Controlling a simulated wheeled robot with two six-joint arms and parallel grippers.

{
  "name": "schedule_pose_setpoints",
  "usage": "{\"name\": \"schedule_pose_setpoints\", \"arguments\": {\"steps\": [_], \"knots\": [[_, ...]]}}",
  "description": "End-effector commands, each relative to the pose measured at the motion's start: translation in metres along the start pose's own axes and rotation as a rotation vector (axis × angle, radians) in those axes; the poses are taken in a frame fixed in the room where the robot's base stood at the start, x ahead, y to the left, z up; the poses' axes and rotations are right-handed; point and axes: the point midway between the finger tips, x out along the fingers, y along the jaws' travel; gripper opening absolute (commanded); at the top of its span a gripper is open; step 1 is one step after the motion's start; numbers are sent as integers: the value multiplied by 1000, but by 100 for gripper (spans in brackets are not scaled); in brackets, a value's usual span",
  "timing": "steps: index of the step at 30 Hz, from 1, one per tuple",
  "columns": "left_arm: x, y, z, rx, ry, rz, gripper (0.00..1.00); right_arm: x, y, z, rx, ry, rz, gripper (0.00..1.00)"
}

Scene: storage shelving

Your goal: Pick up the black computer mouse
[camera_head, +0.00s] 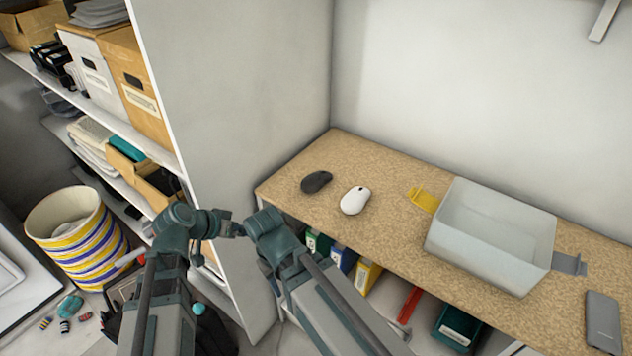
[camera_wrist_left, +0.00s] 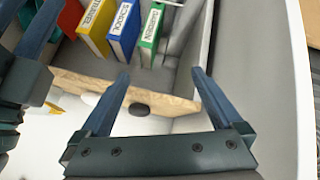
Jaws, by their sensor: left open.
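The black computer mouse (camera_head: 316,181) lies on the speckled tan shelf top (camera_head: 385,165), near its left end. In the left wrist view the black mouse (camera_wrist_left: 139,109) shows beyond and between the fingertips, on the shelf surface. My left gripper (camera_head: 240,229) is left of the shelf, small and partly blended with my arm parts in the head view. In the wrist view the left gripper (camera_wrist_left: 160,80) is open and empty, with clear distance to the mouse.
A white mouse (camera_head: 355,200) lies right of the black one. A grey bin (camera_head: 490,235) with yellow and grey handles and a dark grey device (camera_head: 603,322) stand further right. A grey side panel (camera_head: 235,90) bounds the left. Coloured binders (camera_head: 343,260) stand below.

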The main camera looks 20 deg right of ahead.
Motion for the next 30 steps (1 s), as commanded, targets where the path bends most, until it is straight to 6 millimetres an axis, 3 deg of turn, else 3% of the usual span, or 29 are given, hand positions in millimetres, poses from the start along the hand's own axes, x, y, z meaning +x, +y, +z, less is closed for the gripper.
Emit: {"name": "schedule_pose_setpoints", "arguments": {"steps": [3, 9, 17, 30], "knots": [[5, 20, -45, 130, 170, 69, 100, 0, 0, 0, 0, 0, 0, 50], [0, 38, -90, 255, 364, 105, 100, 0, 0, 0, 0, 0, 0, 50], [1, 41, -100, 282, 409, 107, 100, 2, 0, 0, 0, 0, 0, 50], [68, 52, -127, 282, 406, 108, 100, 30, -3, -2, 0, 0, 0, 50]]}}
